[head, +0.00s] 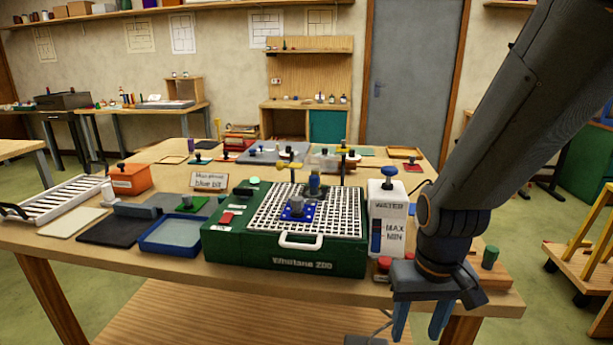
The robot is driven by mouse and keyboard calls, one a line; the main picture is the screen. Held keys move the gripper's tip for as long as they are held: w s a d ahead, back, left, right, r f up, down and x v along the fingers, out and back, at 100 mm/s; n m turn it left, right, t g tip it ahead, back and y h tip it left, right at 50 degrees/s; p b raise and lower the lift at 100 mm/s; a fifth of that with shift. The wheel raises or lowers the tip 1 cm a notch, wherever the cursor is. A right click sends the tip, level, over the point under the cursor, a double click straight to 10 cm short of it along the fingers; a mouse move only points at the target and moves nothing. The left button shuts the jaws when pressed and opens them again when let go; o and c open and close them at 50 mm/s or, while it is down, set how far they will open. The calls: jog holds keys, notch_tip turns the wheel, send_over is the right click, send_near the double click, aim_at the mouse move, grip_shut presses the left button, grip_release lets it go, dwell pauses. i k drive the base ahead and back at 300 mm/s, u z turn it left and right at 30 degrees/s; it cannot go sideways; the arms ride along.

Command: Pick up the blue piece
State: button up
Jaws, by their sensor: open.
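A small blue piece (291,213) lies on the white grid top of the green grinder (230,250), left of the grid's centre. A knob stands up from the blue piece. A dark, upright grinder part stands just behind it, close to it; I cannot tell whether they touch. My gripper (421,318) hangs at the lower right, in front of the table's front edge, with its blue fingers pointing down. It is open and empty, well to the right of the blue piece and nearer to me.
A white water bottle (388,220) with a blue cap stands right of the grinder, between it and my arm. A blue tray (150,246), dark mat (108,230) and small sign (209,181) are on the left. A white handle (301,244) sticks out from the grinder's front.

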aim_at(298, 209)
jog(key=u, duration=1.8)
jog(key=k, duration=0.7)
jog(key=z, duration=0.9)
jog(key=i, duration=0.3)
jog(key=u, duration=0.05)
